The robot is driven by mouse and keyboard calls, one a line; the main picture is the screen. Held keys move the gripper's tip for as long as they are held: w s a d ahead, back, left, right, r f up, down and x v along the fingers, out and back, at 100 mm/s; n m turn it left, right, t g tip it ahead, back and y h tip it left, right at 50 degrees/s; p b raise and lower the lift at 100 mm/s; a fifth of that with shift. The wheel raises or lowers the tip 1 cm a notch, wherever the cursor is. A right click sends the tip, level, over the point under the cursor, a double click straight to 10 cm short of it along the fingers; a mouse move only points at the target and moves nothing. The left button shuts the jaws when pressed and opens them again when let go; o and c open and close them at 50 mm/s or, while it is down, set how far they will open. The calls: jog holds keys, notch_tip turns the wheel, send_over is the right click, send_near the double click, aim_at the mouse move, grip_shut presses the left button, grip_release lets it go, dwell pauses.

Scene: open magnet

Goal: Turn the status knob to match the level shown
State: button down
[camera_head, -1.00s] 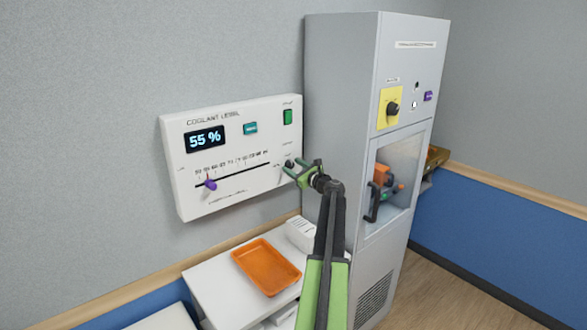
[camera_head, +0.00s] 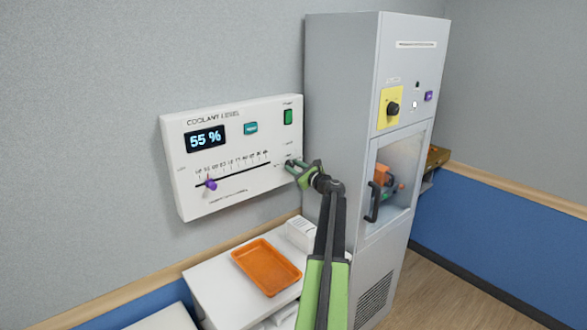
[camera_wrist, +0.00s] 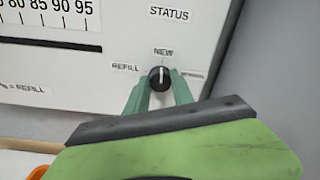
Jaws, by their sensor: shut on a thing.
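The status knob (camera_wrist: 159,78) is a small black dial with a white pointer line, seen in the wrist view. In the head view my gripper (camera_head: 297,171) is at the lower right of the white coolant level panel (camera_head: 240,185) and hides the knob. The panel's display (camera_head: 204,139) reads 55 %.
A purple slider (camera_head: 210,184) sits near the left end of the panel's scale. A teal button (camera_head: 250,128) and a green switch (camera_head: 288,117) are above. A grey cabinet (camera_head: 340,100) stands close at right. An orange tray (camera_head: 266,267) lies below.

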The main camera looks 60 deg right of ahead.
jog(key=n, duration=0.7)
jog(key=shift+f+n+b, duration=0.1)
jog(key=shift+n+b, duration=0.25)
jog(key=shift+n, duration=0.05)
jog(key=n, duration=0.7)
jog(key=shift+t, duration=0.3)
jog(key=c, duration=1.1)
grip_release()
jog(key=shift+s, duration=0.1)
jog(key=b+v, duration=0.1)
jog(key=v, duration=1.6)
jog(key=shift+s+d, duration=0.1)
jog(key=shift+s, duration=0.15)
